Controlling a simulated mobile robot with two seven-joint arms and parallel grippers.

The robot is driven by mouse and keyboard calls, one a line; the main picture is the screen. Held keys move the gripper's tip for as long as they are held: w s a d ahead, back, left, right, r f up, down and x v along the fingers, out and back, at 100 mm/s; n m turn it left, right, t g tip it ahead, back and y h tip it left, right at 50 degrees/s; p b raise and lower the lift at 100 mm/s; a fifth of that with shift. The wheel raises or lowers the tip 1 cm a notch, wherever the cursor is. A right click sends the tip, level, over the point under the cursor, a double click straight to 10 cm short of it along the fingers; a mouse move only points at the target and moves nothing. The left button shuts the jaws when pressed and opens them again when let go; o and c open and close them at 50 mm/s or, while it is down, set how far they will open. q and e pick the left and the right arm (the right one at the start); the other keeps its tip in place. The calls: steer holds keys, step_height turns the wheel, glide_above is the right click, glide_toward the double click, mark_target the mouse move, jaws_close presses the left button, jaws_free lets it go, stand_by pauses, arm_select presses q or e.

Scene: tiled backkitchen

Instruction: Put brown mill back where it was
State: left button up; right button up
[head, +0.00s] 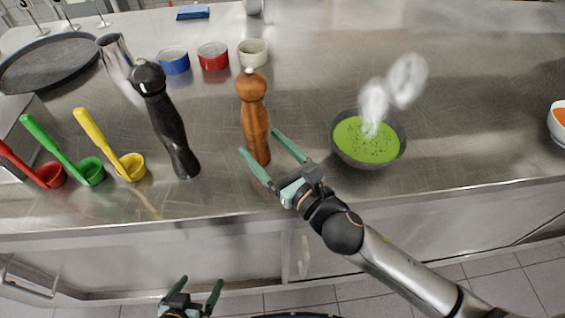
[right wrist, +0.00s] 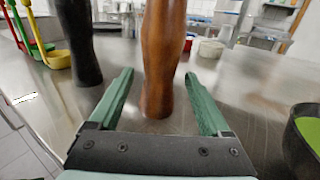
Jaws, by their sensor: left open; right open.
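The brown wooden mill (head: 254,112) stands upright on the steel counter, between a black mill and a bowl of green soup. My right gripper (head: 261,155) is open, with its fingers on either side of the brown mill's lower part. In the right wrist view the brown mill (right wrist: 162,60) stands between the spread fingers (right wrist: 160,100), with gaps on both sides. My left gripper (head: 192,292) is open and empty, low in front of the counter. The black mill (head: 168,120) stands upright to the left of the brown one; it also shows in the right wrist view (right wrist: 79,40).
The bowl of green soup (head: 367,140) steams right of my right gripper. Yellow (head: 128,162), green (head: 85,168) and red (head: 45,173) scoops lie at the left. Blue (head: 173,61), red (head: 213,56) and white (head: 253,53) small bowls stand behind. The back right counter is mostly clear.

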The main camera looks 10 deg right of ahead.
mark_target(263, 146)
steer(key=v, duration=0.4)
steer(key=shift+s+d+f, duration=0.1)
steer(key=shift+s+d, duration=0.1)
steer(key=shift+s, duration=0.15)
steer(key=shift+s+d+b, duration=0.3)
steer(key=shift+s+d, duration=0.05)
steer(key=shift+s, duration=0.25)
